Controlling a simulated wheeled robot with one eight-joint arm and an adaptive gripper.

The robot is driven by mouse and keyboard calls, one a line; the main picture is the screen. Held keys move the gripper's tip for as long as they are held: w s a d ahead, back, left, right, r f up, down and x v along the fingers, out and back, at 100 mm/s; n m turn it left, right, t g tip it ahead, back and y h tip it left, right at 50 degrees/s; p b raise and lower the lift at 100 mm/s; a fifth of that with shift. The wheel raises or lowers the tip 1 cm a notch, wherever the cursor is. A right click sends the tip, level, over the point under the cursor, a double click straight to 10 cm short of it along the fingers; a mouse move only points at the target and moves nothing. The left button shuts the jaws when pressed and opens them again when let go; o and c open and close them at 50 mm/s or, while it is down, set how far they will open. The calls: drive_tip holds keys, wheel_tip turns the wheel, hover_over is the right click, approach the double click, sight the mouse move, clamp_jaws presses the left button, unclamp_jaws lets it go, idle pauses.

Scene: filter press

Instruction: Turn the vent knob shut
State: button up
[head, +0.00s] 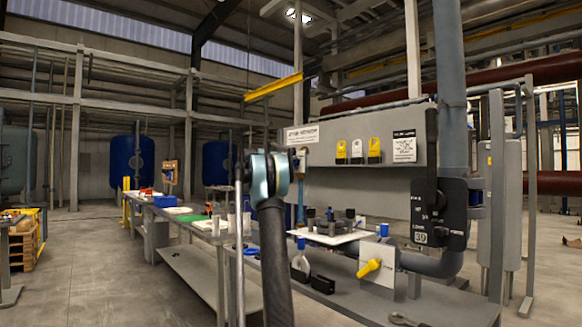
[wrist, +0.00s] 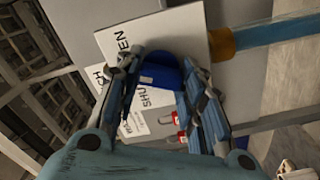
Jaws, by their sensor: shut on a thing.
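The vent knob, a dark blue rounded cap (wrist: 160,74), sits between the two fingers of my gripper (wrist: 163,68) in the wrist view. The fingers are closed on its two sides. A small pale mark shows on the knob. Behind it is a white plate (wrist: 190,40) with partly covered lettering, "EN" and "SHU" being readable. A blue pipe (wrist: 275,33) with a brass collar (wrist: 221,43) runs to the right of the plate. In the head view my arm hides the knob and most of the gripper; the white sign (head: 303,134) shows just above.
A long grey bench (head: 190,262) with several items runs below. A yellow handle (head: 368,268) stands out from a white plate at the right, near a black lever unit (head: 440,212) on a grey pipe. Red padlocks (wrist: 178,118) hang near the knob.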

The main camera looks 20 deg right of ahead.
drive_tip(key=shift+f+n, duration=0.15)
drive_tip(key=shift+n, duration=7.05)
drive_tip(key=o, duration=1.1)
drive_tip(key=shift+w, duration=0.15)
drive_tip(key=v, duration=1.2)
